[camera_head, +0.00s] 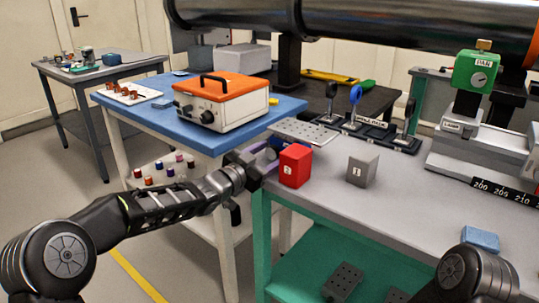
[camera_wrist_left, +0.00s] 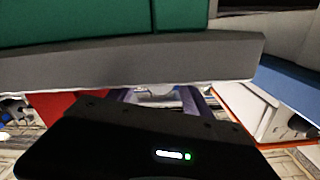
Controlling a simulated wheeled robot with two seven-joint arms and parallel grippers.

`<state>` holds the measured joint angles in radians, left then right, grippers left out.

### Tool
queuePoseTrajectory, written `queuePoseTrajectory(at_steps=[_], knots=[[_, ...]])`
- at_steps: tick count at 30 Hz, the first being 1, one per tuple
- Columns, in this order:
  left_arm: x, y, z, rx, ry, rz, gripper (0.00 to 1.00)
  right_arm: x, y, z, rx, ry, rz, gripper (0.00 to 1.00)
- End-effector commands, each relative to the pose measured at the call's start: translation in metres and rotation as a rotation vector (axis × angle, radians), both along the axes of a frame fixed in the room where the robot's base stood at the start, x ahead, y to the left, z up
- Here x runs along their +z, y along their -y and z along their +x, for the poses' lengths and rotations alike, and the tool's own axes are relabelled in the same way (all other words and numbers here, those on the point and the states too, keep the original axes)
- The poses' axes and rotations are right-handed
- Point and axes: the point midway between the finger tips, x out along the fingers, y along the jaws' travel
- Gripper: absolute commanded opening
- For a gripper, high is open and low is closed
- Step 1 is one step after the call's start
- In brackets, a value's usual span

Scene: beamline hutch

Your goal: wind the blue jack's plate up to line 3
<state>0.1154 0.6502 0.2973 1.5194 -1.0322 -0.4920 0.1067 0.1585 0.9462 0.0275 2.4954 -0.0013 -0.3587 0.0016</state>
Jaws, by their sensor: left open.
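The blue jack (camera_head: 288,141) stands near the left edge of the grey bench, mostly hidden behind a red block. Its perforated grey plate (camera_head: 306,131) is on top and looks level. The jack's scale lines and knob cannot be made out in the head view. My left gripper (camera_head: 266,159) is open at the bench's left edge, beside the jack, with its purple fingers pointing towards it. The left wrist view shows the finger area (camera_wrist_left: 160,97) just past the bench edge; a small pale part lies there, but I cannot tell whether the fingers touch it.
The red block (camera_head: 296,166) stands close to my left gripper, with a grey block (camera_head: 362,168) to its right. Posts in a dark rack (camera_head: 372,131) stand behind. An orange-topped box (camera_head: 222,101) sits on the blue table.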

Motion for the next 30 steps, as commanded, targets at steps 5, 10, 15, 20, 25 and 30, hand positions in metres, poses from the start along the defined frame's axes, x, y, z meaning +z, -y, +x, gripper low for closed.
queuePoseTrajectory(at_steps=[5,10,15,20,25,30], knots=[[0.0,-0.009,-0.011,0.002,0.0,0.0,0.58,0.001,0.0,0.0,0.0,0.0,0.0,0.36],[0.001,-0.026,-0.033,0.003,0.0,0.002,0.58,0.002,0.0,0.0,0.0,0.0,0.0,0.36],[0.001,-0.041,-0.054,0.002,0.0,0.001,0.58,0.004,0.0,0.0,0.0,0.0,0.0,0.36],[0.0,-0.046,-0.062,0.001,0.0,0.0,0.58,0.005,0.0,0.0,0.0,0.0,0.0,0.36],[0.0,-0.046,-0.063,0.001,0.0,0.0,0.58,0.004,0.0,0.0,0.0,0.0,0.0,0.36],[0.0,-0.046,-0.062,0.001,0.0,0.0,0.58,0.004,0.0,0.0,0.0,0.0,0.0,0.36]])
